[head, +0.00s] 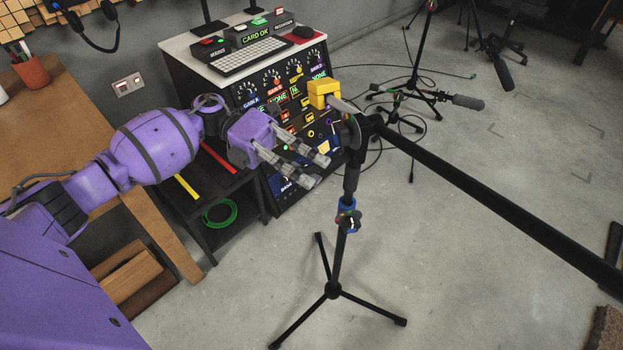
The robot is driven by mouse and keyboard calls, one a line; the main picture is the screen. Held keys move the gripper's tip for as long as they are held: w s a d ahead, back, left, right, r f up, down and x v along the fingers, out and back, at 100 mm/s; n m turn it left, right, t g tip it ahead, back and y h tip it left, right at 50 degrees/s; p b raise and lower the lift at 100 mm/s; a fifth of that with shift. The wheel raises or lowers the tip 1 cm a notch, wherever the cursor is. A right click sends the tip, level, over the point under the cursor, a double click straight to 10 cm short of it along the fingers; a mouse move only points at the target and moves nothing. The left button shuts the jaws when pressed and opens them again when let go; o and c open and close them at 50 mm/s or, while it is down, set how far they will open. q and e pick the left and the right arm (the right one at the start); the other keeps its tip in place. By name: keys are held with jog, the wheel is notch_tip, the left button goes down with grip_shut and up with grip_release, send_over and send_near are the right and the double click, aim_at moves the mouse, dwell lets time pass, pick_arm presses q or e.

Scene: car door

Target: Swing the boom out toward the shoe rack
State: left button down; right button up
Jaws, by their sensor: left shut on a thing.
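The boom (480,190) is a long black tube that runs from the stand's head down to the right edge of the head view. Its short rear end carries a yellow counterweight (322,93). The black stand (340,255) is upright on tripod legs, with blue collars on its pole. My left gripper (322,170) is just left of the stand's head, its fingertips toward the pole. My right gripper is out of view. I cannot make out a shoe rack.
A rack cabinet (290,100) with a keyboard on top stands behind my left gripper. A wooden desk (70,110) is at the left. Other microphone stands (415,85) and cables are at the back. The grey floor (480,290) below the boom is clear.

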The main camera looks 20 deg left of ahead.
pick_arm(q)
jog(key=shift+a, duration=0.1)
jog(key=shift+w, duration=0.1)
jog(key=c, duration=1.7)
grip_release()
jog(key=v, duration=1.2)
jog(key=shift+c, duration=0.3)
